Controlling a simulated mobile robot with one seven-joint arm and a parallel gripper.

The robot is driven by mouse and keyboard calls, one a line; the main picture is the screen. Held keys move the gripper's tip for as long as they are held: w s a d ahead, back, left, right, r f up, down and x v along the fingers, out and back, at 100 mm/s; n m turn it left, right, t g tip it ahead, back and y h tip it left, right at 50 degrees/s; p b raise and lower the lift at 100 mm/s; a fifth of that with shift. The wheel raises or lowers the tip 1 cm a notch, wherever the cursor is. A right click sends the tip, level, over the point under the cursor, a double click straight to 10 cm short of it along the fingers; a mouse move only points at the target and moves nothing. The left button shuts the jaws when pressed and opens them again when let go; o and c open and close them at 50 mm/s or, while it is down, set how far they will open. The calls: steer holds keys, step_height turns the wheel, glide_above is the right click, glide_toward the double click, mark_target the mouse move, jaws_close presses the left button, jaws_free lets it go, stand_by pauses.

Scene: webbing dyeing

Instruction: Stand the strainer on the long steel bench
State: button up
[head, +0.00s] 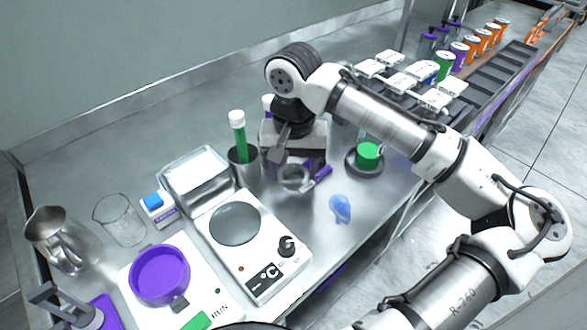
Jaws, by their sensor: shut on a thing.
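My gripper (299,163) points down over the middle of the long steel bench (345,245). It is shut on what looks like the strainer (294,178), a small round grey metal piece with a purple handle (319,177) sticking out to the right. The hand hides the strainer's upper part and most of the grip. I cannot tell whether the strainer touches the bench top.
Left of my gripper stand a dark cup (243,168) with a green tube and a steel box (195,182). A hot plate (252,245) is in front. A green-topped item (368,156) and a blue glove-like piece (340,208) lie to the right, with some bare steel around them.

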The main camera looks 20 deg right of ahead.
mark_target(294, 174)
steer(key=shift+f, duration=0.35)
steer(key=shift+f, duration=0.15)
steer(key=shift+f, duration=0.25)
steer(key=o, duration=1.1)
steer(key=shift+r, duration=0.15)
step_height(294, 174, up, 13)
steer(key=shift+f+b, duration=0.2)
steer(key=shift+b, duration=0.1)
steer(key=shift+f, duration=0.1)
